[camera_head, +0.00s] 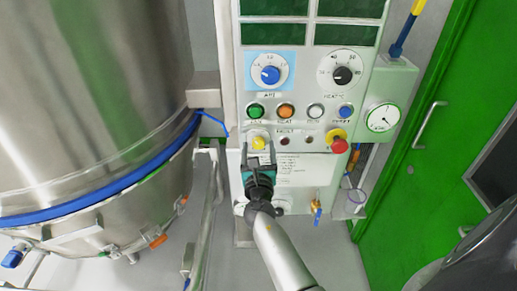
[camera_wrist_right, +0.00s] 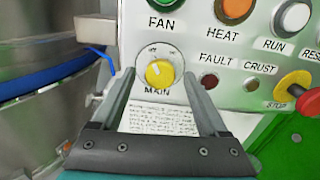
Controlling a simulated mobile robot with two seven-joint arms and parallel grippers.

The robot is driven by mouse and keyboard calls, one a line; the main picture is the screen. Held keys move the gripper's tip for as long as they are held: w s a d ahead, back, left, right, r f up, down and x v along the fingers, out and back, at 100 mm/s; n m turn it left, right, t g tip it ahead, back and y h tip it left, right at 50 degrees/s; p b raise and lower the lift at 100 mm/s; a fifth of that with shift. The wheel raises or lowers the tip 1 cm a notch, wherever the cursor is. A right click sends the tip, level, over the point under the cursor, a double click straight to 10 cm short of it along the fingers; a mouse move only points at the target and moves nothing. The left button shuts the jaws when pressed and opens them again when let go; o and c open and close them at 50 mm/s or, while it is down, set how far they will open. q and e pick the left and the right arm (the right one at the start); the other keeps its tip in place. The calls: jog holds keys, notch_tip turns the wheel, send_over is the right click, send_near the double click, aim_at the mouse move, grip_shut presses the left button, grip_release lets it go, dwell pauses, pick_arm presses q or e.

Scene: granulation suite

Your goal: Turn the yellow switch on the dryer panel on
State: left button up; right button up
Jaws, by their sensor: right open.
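The yellow switch (camera_head: 258,142) is a round knob on the lower left of the dryer panel (camera_head: 297,112). In the right wrist view the yellow switch (camera_wrist_right: 159,73) sits on a pale round dial above the label MAIN, its pointer mark close to upright. My right gripper (camera_head: 258,152) is open just below and in front of the switch. In the right wrist view the fingers of my right gripper (camera_wrist_right: 157,85) stand on either side of the knob, apart from it, with nothing between them but the view of the knob. My left gripper is not in view.
Green (camera_head: 255,111), orange, white and blue buttons sit above the switch. A red stop button (camera_head: 338,141) on yellow stands to the right, near a gauge (camera_head: 383,117). A large steel vessel (camera_head: 90,100) fills the left. A green door (camera_head: 430,150) is at the right.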

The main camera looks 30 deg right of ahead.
jog(key=shift+w+d, duration=0.2)
jog(key=shift+w, duration=0.15)
grip_shut()
dwell(0.5)
